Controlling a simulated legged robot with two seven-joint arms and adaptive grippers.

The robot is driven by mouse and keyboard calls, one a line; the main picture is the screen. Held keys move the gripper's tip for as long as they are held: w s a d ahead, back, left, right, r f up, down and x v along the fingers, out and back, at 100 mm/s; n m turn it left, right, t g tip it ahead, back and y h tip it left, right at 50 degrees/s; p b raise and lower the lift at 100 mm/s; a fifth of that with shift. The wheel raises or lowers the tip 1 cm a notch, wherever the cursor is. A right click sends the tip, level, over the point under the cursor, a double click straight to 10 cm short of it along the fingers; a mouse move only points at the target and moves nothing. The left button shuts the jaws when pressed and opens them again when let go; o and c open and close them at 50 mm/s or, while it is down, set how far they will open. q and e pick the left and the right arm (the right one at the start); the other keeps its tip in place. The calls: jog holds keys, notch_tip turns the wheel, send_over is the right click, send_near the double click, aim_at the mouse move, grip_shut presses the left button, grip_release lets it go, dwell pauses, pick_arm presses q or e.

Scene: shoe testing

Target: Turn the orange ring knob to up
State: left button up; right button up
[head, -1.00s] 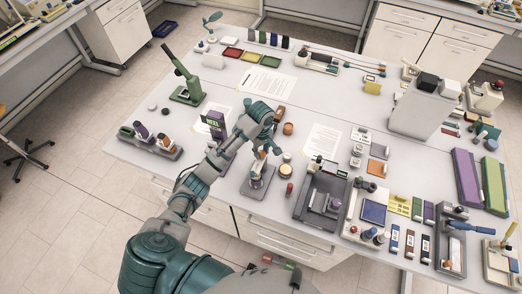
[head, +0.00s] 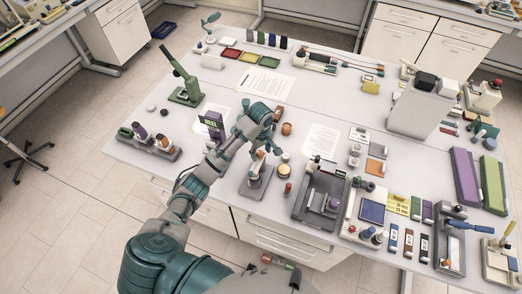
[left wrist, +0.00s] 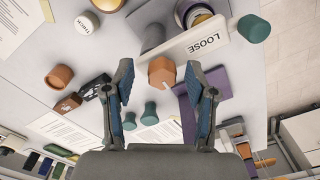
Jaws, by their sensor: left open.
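The orange ring knob (left wrist: 161,71) shows in the left wrist view as a six-sided orange piece with a small white mark on its lower right side. It sits below a pale bar marked LOOSE (left wrist: 195,42) with a green end. My left gripper (left wrist: 161,80) is open, with one blue-padded finger on each side of the knob and gaps between. In the head view the left gripper (head: 266,150) hangs over a small grey-based stand (head: 257,186) near the table's front edge, and largely hides the knob. My right gripper is not in view.
An orange-brown round pot (head: 286,128) stands right of the gripper, with a cream-lidded jar (head: 283,170) below it. A purple display block (head: 212,121) stands left. A dark grey device (head: 322,195) lies to the right. Free table surface lies left, near the green stand (head: 186,93).

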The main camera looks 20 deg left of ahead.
aim_at(261, 152)
pick_arm(q)
notch_tip(261, 152, up, 12)
dwell(0.4)
dwell(0.3)
